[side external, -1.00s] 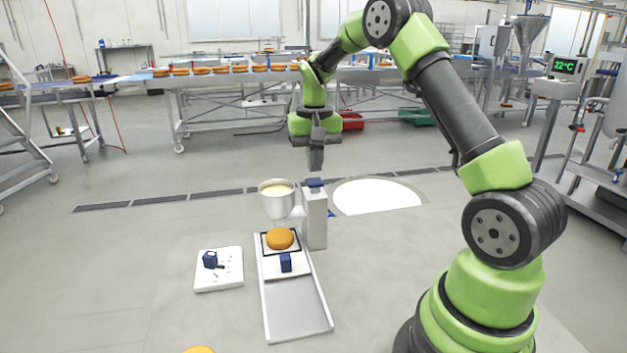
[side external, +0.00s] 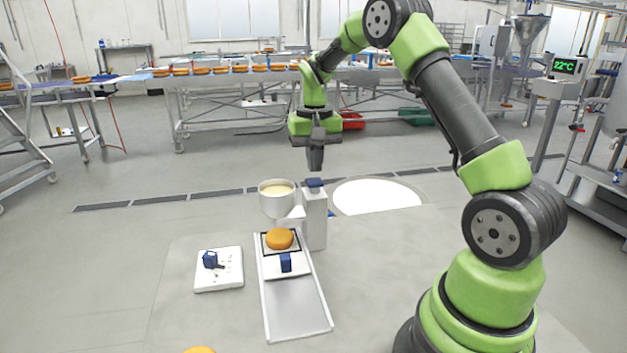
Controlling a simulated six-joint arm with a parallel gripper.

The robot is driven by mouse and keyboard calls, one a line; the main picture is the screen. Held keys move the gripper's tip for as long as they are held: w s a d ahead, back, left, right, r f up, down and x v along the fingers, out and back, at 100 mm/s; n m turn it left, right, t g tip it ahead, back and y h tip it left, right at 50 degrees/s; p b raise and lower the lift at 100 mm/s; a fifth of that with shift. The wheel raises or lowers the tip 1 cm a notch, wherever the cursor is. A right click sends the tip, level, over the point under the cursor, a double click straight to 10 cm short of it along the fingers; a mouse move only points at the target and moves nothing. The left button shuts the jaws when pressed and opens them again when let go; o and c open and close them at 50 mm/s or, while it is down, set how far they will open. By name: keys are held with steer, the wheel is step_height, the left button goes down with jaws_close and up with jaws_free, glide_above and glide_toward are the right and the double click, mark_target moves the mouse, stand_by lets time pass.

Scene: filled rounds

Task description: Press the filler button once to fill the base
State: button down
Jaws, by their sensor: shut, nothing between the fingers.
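The filler stands in the middle of the work area, with a grey post (side external: 315,222) and a steel hopper (side external: 277,203) holding pale cream. The blue filler button (side external: 315,183) is on top of the post. My gripper (side external: 315,168) is shut and empty, pointing down just above the button; I cannot tell whether its tips touch it. The orange-brown round base (side external: 279,238) lies on the black-edged plate under the hopper, and no cream shows on it.
The plate sits on a metal slide (side external: 297,311) with a blue block (side external: 286,262) at its front. A white board (side external: 219,271) with a blue piece (side external: 210,259) lies to the left. A white disc (side external: 377,196) is behind right. Another round (side external: 199,350) shows at the bottom edge.

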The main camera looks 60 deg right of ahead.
mark_target(315, 180)
steer(key=shift+f, duration=0.15)
steer(key=shift+f, duration=1.7)
steer(key=shift+r, duration=1.9)
step_height(315, 180, up, 6)
steer(key=shift+f, duration=0.1)
